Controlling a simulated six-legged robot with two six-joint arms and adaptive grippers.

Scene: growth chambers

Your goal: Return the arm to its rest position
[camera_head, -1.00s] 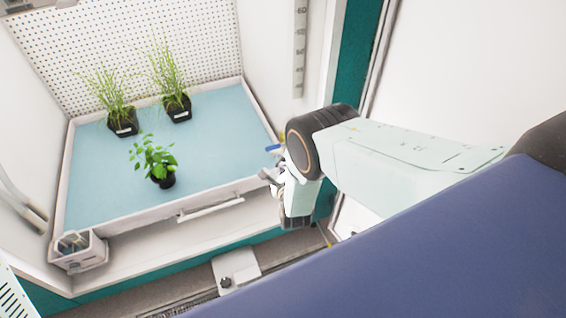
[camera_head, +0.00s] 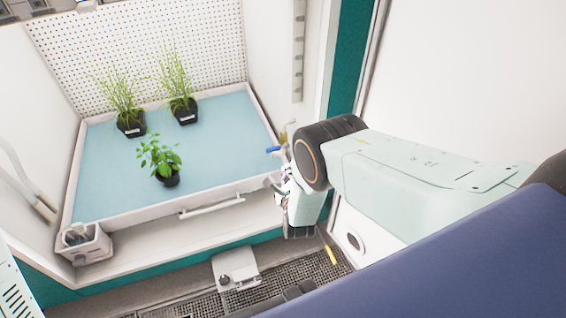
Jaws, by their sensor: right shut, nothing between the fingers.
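My right arm (camera_head: 415,180) comes in from the right, bent at a black-ringed joint. My right gripper (camera_head: 279,186) is at the front right corner of the growth chamber, beside the tray's front rim. It is shut and empty, small in view and partly hidden by my own wrist. My left gripper is not in view.
A blue-lined tray (camera_head: 225,139) holds two grassy pots, (camera_head: 131,123) and (camera_head: 184,110), and a leafy plant (camera_head: 163,164). A grey caddy (camera_head: 84,246) stands at the front left corner. A white wall (camera_head: 470,70) is at right.

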